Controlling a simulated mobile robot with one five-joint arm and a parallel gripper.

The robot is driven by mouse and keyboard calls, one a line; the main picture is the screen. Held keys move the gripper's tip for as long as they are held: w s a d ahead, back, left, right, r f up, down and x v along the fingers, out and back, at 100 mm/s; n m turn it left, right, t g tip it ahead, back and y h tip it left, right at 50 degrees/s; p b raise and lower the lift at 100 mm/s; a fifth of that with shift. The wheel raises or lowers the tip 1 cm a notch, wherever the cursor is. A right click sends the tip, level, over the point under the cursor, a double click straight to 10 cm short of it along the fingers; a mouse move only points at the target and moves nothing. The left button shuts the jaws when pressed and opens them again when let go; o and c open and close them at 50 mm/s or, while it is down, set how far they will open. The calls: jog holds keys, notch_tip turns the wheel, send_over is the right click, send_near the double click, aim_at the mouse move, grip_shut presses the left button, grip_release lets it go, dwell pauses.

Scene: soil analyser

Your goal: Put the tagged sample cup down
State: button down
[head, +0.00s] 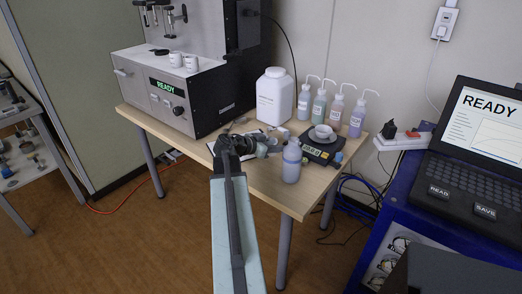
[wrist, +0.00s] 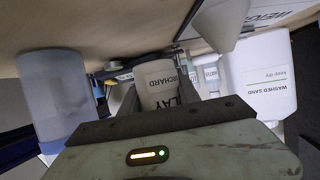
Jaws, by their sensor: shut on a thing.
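My gripper (head: 240,146) is over the wooden table in the head view, with my arm reaching up from the bottom. In the wrist view a white sample cup (wrist: 158,82) sits between the two fingers, and the gripper is shut on it. Its printed label shows letters ending in "LAY" and "RCHARD", partly cut off by the gripper. In the head view the held cup is too small and hidden to make out clearly. I cannot tell whether its base touches the table.
The table (head: 262,182) holds a squeeze bottle (head: 291,162) close right of my gripper, scales (head: 313,152) with a white dish (head: 322,132), a large white bottle (head: 275,97) and several wash bottles behind. The analyser (head: 170,92) reads READY, with two cups on it. A laptop (head: 478,150) stands right.

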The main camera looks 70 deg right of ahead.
aim_at(281, 158)
jog(key=shift+s+d+f, duration=0.1)
jog(key=shift+s+d, duration=0.7)
jog(key=shift+d, duration=0.1)
jog(key=shift+f+b, duration=1.95)
jog(key=shift+b, duration=0.05)
jog(key=shift+a+f, duration=0.15)
